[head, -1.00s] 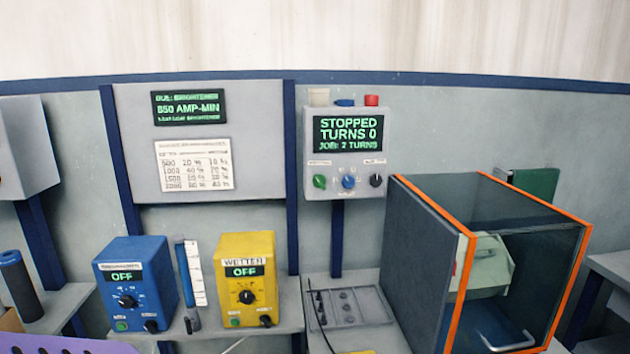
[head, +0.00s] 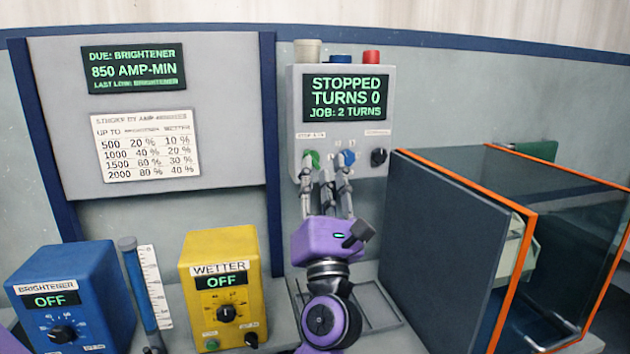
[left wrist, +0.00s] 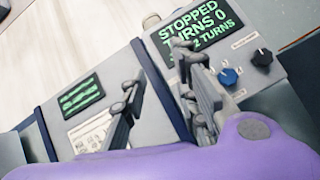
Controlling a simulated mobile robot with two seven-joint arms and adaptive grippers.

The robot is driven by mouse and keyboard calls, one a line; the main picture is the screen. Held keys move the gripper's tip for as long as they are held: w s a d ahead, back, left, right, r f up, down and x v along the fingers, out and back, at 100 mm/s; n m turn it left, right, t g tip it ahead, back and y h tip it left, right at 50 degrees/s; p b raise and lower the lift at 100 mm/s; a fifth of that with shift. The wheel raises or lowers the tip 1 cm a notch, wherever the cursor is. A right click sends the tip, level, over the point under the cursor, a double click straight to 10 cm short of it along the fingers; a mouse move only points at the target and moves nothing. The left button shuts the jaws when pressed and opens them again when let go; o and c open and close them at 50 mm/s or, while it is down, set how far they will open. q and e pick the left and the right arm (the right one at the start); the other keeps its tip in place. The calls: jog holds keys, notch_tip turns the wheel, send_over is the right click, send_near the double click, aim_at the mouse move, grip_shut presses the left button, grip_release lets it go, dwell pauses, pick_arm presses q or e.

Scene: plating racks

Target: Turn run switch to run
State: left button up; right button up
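The grey control box (head: 295,100) hangs on the wall with a screen (head: 346,98) reading STOPPED, TURNS 0, JOB: 2 TURNS. Below the screen are a green control (head: 312,158), a blue knob (head: 346,158) and a black knob (head: 379,157). Their small labels are hard to read, so I cannot tell which is the run switch. My left gripper (head: 327,172) is open and empty just below the green and blue controls. In the left wrist view its fingers (left wrist: 163,100) are spread; the blue knob (left wrist: 229,76) and black knob (left wrist: 262,57) show, the green control does not. My right gripper is not in view.
A dark-sided tank with orange edges (head: 470,190) stands to the right of my left arm. A yellow wetter unit (head: 212,306) and a blue brightener unit (head: 105,290), both showing OFF, stand to the left. Grey, blue and red items (head: 371,57) top the box.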

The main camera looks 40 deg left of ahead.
pick_arm(q)
jog(key=w+a+n+g+y, duration=0.1)
jog(key=w+a+n+g, duration=0.2)
jog(key=a+n+g, duration=0.55)
jog(key=n+h, duration=0.4)
jog(key=n, duration=0.1)
send_near(314, 161)
jog(key=x, duration=0.2)
jog(key=shift+t, duration=0.35)
jog(key=p+x, duration=0.1)
jog(key=x, duration=0.6)
jog(key=shift+a, duration=0.25)
jog(key=shift+s, duration=0.1)
grip_shut()
